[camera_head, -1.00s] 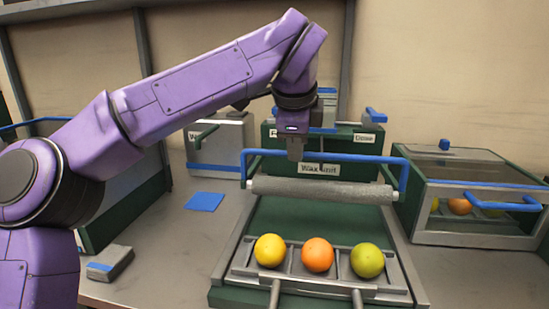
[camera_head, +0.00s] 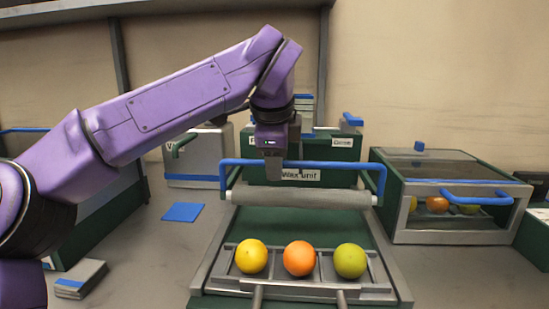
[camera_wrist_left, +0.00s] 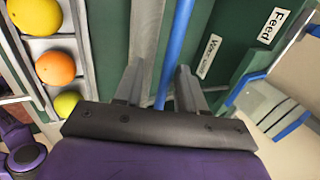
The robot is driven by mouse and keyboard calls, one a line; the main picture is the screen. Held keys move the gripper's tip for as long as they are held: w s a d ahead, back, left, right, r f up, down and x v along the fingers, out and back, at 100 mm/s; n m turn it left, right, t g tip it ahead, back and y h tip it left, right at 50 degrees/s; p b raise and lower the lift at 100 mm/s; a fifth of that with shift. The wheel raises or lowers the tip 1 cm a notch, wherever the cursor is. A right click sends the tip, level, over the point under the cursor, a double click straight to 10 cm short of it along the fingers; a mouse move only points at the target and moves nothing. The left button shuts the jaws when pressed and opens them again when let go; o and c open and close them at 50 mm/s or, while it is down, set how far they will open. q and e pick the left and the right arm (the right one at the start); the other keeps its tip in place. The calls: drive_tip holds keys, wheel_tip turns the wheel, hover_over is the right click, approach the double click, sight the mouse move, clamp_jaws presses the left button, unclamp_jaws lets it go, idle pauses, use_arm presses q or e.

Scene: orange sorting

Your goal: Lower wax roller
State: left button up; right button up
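The wax roller (camera_head: 310,197) is a grey cylinder across the green bed of the wax unit, behind the fruit tray. Its blue handle bar (camera_head: 335,165) rises above it and also crosses the left wrist view (camera_wrist_left: 174,50). My left gripper (camera_head: 274,168) is at the left half of the handle bar. In the left wrist view its two fingers (camera_wrist_left: 159,88) stand apart with the blue bar running between them and gaps showing. The tray (camera_head: 378,284) holds a yellow fruit (camera_head: 251,256), an orange (camera_head: 299,258) and a green fruit (camera_head: 350,260). My right gripper is not seen.
A glass-topped box (camera_head: 450,236) with fruit inside and a blue handle stands at the right. A green labelled housing (camera_head: 335,150) is behind the roller. A blue square (camera_head: 183,212) lies on the bare counter at the left, with a grey block (camera_head: 80,279) nearer.

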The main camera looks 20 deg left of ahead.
use_arm(q)
drive_tip(key=p+v, duration=0.2)
drive_tip(key=v, duration=0.8)
drive_tip(key=shift+s+r, duration=0.2)
drive_tip(key=shift+r, duration=0.05)
